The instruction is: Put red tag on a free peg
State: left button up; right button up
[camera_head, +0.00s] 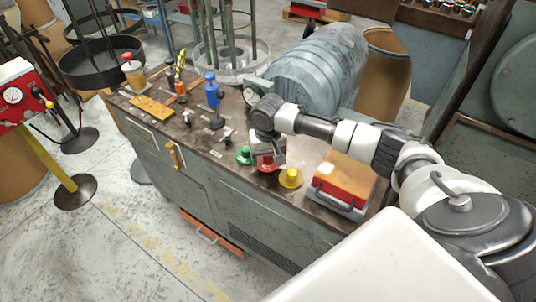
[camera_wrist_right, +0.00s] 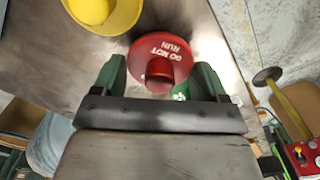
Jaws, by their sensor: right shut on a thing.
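The red tag (camera_wrist_right: 160,48) is a round disc with a knob and the words "DO NOT RUN". My right gripper (camera_wrist_right: 160,80) has its green fingers on either side of it and is shut on it. In the head view the red tag (camera_head: 266,163) shows below my right gripper (camera_head: 270,153), at the worktop's front edge; I cannot tell whether it touches the top. A green tag (camera_head: 243,156) is left of it and a yellow tag (camera_head: 290,179) right. Small metal fittings (camera_head: 187,117) stand on the worktop; I cannot tell whether they are pegs. My left gripper is out of view.
The worktop (camera_head: 205,145) holds a blue-topped stand (camera_head: 211,90), an orange plate (camera_head: 152,106) and a red box (camera_head: 343,182). A large grey cylinder (camera_head: 318,67) lies behind my right arm. A gauge (camera_head: 252,95) sits beside it. Floor is clear in front.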

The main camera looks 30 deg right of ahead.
jog(key=shift+f, duration=0.25)
jog(key=shift+p, duration=0.7)
dwell(1.0)
jog(key=shift+f, duration=0.55)
dwell(0.9)
jog(key=o, duration=0.9)
jog(key=shift+o, duration=0.2)
jog(key=shift+r, duration=0.1)
